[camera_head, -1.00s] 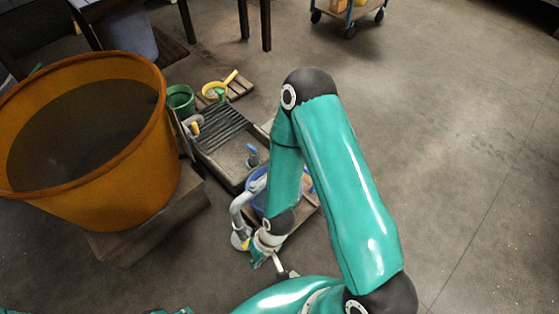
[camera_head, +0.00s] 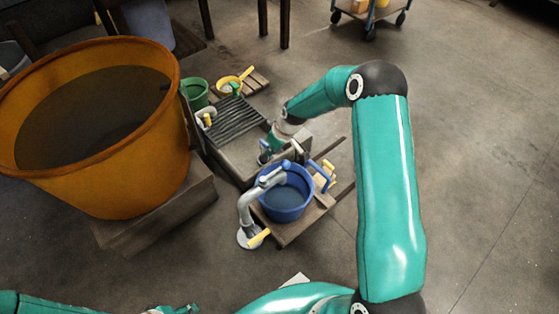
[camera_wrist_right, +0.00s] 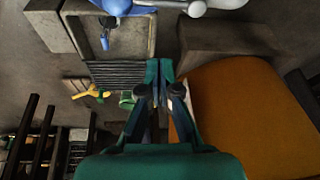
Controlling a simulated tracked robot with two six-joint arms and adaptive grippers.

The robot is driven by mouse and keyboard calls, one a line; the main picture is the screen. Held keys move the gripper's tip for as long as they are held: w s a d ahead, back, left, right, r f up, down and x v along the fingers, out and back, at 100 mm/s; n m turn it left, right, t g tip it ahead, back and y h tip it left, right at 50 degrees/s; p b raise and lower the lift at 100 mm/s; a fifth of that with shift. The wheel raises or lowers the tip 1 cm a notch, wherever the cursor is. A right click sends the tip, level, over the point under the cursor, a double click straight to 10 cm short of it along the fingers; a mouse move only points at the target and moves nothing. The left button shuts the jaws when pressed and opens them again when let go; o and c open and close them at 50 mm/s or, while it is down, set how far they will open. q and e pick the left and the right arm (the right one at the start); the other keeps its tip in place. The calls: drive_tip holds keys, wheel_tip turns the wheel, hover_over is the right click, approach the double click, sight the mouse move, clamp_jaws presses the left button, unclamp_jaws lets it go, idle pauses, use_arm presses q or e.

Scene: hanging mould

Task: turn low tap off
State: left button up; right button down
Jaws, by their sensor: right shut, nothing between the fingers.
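A grey curved tap (camera_head: 245,205) rises from a round base on the floor, and its spout reaches over a blue bucket (camera_head: 286,203) that holds dark liquid. A yellow handle (camera_head: 259,239) sticks out to the right near the tap's base. Part of a grey pipe also shows at the top of the right wrist view (camera_wrist_right: 198,8). My right gripper (camera_head: 266,152) is above the stone trough, behind the bucket and apart from the yellow handle. Its fingers (camera_wrist_right: 159,72) are together and empty. My left gripper (camera_head: 178,309) is cut off at the bottom edge.
A big orange tub (camera_head: 150,165) of dark liquid stands at left on a block. A second tap with a yellow handle (camera_head: 208,120) is beside the trough's grate (camera_head: 232,118).

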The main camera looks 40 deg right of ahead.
sight(275, 172)
drive_tip(key=shift+n, duration=0.3)
drive_tip(key=d, duration=0.1)
drive_tip(key=w+d+r, duration=0.1)
drive_tip(key=d+r, duration=0.1)
drive_tip(key=d, duration=0.1)
drive_tip(key=shift+w, duration=0.4)
drive_tip(key=shift+a+f, duration=0.1)
wheel_tip(275, 172, down, 10)
drive_tip(key=b, duration=0.2)
drive_tip(key=shift+s+b, duration=0.3)
drive_tip(key=shift+d+h, duration=0.2)
drive_tip(key=shift+h, duration=0.1)
